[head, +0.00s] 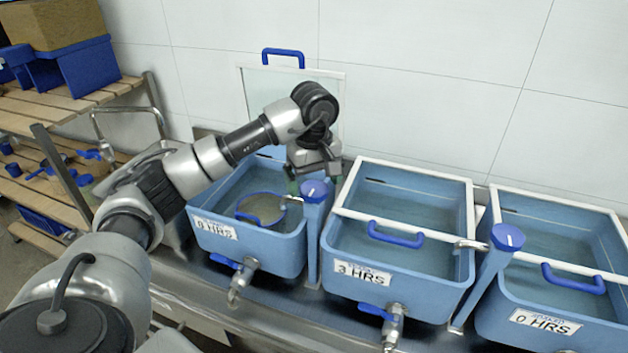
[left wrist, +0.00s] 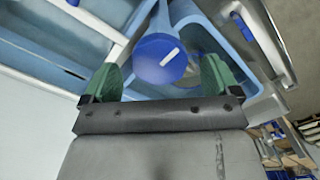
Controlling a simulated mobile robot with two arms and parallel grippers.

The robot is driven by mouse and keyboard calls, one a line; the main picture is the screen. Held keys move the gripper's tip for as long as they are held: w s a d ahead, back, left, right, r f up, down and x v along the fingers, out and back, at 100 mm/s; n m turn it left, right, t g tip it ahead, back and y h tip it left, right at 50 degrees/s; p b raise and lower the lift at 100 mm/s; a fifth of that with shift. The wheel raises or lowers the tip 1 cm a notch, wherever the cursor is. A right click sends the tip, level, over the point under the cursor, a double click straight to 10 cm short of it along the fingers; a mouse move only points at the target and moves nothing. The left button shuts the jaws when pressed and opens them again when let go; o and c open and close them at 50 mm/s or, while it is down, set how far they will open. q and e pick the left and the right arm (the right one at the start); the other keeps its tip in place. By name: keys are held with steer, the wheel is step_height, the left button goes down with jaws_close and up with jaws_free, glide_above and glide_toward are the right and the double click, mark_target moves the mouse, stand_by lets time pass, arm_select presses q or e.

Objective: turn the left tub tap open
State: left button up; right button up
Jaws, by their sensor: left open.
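The left tub (head: 275,245) is light blue, labelled "0 HRS", with a round blue-rimmed item (head: 262,208) inside. A blue post with a round blue tap knob (head: 314,190) stands at its right front corner, and a metal spout points over the tub. The knob has a white mark; it also shows in the left wrist view (left wrist: 160,59). My left gripper (head: 313,179) is just above the knob. In the left wrist view, its green fingertips (left wrist: 160,75) are apart on either side of the knob; contact is unclear. My right gripper is not in view.
A middle tub (head: 400,285) labelled "3 HRS" and a right tub (head: 545,335) stand close by. A second blue knob (head: 507,237) stands between them. A front outlet with a blue lever (head: 226,262) projects from the left tub. A wooden shelf (head: 100,98) is at left.

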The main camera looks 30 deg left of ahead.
arm_select(q)
steer(key=shift+f, duration=0.65)
steer(key=c, duration=0.9)
